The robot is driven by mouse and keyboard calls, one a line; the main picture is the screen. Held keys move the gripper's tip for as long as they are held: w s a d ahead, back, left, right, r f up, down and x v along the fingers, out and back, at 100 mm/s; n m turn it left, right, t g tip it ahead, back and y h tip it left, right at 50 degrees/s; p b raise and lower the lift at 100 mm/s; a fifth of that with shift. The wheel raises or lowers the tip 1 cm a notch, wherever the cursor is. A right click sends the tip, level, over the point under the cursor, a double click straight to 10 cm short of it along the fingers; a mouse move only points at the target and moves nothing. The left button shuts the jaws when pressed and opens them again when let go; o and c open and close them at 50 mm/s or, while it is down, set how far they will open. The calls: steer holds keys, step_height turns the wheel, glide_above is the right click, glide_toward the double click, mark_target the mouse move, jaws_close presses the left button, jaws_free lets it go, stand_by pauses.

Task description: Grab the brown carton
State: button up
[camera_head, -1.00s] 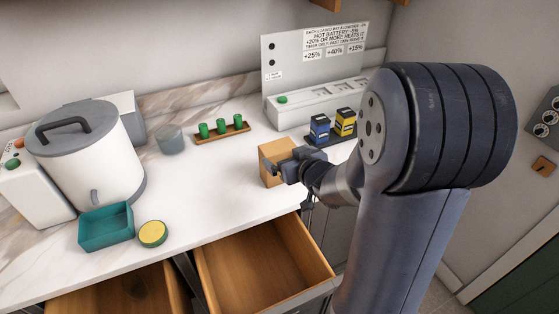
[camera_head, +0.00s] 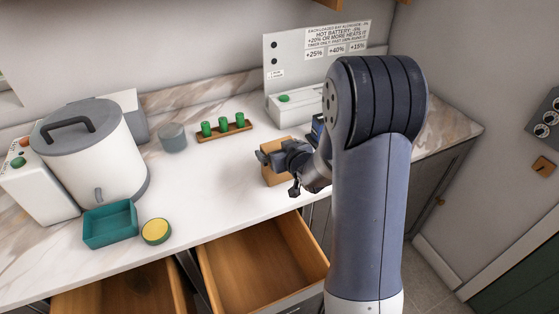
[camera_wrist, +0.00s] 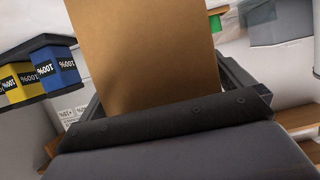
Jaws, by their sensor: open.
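The brown carton (camera_head: 275,150) stands upright on the white counter, behind the front edge near the open drawer. My gripper (camera_head: 268,158) is open and right at the carton, covering part of its front in the head view. In the wrist view the carton (camera_wrist: 145,50) fills the upper middle, close in front of my gripper (camera_wrist: 165,95), with a dark finger part showing on either side. I cannot tell whether the fingers touch it.
A rack with green pegs (camera_head: 232,133) is behind the carton. Blue (camera_wrist: 58,68) and yellow (camera_wrist: 18,82) batteries stand beside it. An open drawer (camera_head: 240,290) juts out below.

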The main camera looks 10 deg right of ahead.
steer(key=c, duration=0.7)
